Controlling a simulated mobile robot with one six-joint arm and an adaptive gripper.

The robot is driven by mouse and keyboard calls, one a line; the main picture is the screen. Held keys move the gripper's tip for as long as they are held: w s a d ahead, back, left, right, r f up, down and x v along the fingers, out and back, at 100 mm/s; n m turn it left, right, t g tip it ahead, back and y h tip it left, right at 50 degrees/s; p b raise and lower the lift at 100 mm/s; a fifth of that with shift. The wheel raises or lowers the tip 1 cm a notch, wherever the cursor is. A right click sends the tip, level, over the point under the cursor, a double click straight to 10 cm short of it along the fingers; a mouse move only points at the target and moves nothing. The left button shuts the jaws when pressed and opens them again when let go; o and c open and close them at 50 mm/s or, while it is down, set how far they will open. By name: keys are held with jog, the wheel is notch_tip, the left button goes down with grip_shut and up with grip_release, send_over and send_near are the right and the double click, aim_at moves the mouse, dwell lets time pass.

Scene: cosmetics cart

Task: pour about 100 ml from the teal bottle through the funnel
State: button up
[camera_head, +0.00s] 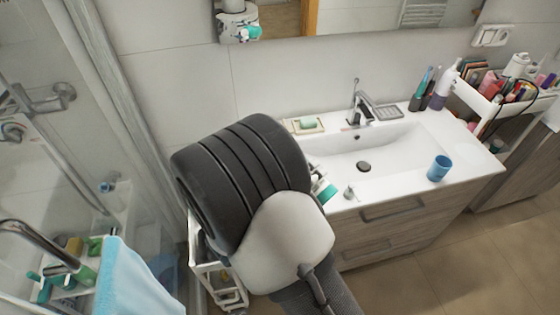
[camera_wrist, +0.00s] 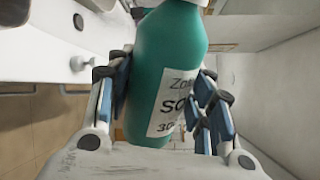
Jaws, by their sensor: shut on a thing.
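The teal bottle (camera_wrist: 170,70) is in my gripper (camera_wrist: 160,100), with the blue-padded fingers on both sides of it. Its white label shows part of some dark lettering, and its top runs out of the wrist view. In the head view a teal part of the bottle (camera_head: 325,194) shows past my arm, near the front left of the washbasin; my arm hides most of the gripper there. A small pale piece (camera_head: 349,193) stands on the basin's front rim, also in the wrist view (camera_wrist: 80,62); I cannot tell whether it is the funnel.
The white washbasin (camera_head: 400,158) has a faucet (camera_head: 358,103) at the back and a blue cup (camera_head: 439,168) at the right front. A soap dish (camera_head: 305,125) and upright bottles (camera_head: 437,90) stand behind. A loaded cart (camera_head: 520,95) is at right. A glass shower wall is at left.

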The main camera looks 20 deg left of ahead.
jog(key=shift+w+a+r+n+p, duration=0.1)
jog(key=shift+a+r+n+p, duration=0.2)
jog(key=shift+p, duration=0.55)
jog(key=shift+w+a+r+n+p, duration=0.1)
jog(key=shift+r+n+p, duration=0.3)
jog(key=shift+p, duration=0.4)
jog(key=shift+f+n+p, duration=0.15)
jog(key=shift+n+p, duration=0.65)
jog(key=shift+p, duration=0.25)
jog(key=shift+w+a+r+n+p, duration=0.15)
jog(key=shift+r+n+p, duration=0.6)
jog(key=shift+p, duration=0.8)
jog(key=shift+a+r+n+h+p, duration=0.2)
jog(key=shift+r+n+h+p, duration=0.2)
jog(key=shift+r+n+p, duration=1.05)
jog(key=shift+w+a+r+n+p, duration=0.2)
jog(key=shift+a+r+n+p, duration=0.3)
jog(key=shift+p, duration=0.75)
jog(key=shift+w+a+r+n+p, duration=0.2)
jog(key=shift+r+n+p, duration=0.2)
jog(key=shift+n+p, duration=0.55)
